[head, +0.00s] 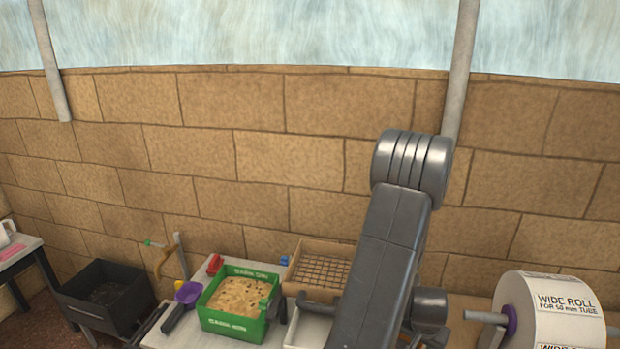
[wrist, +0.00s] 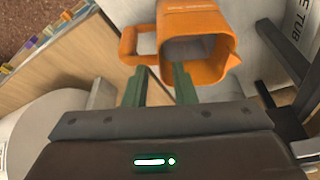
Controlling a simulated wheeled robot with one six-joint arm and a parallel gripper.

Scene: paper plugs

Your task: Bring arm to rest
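My arm rises through the right half of the head view, its grey links in front of the bench; my gripper is not visible there. In the wrist view my gripper (wrist: 160,68) shows two green fingers standing apart with nothing visible between them. An orange jug (wrist: 198,55) with a square mouth and a side handle lies just beyond the fingertips. Whether the fingertips touch it I cannot tell.
In the head view, a green crate (head: 232,325) of crumbly tan material, a wooden mesh-topped box (head: 322,249) and a purple scoop (head: 188,293) are on the bench. A white wide roll (head: 562,318) is at right. A black bin (head: 105,295) stands left.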

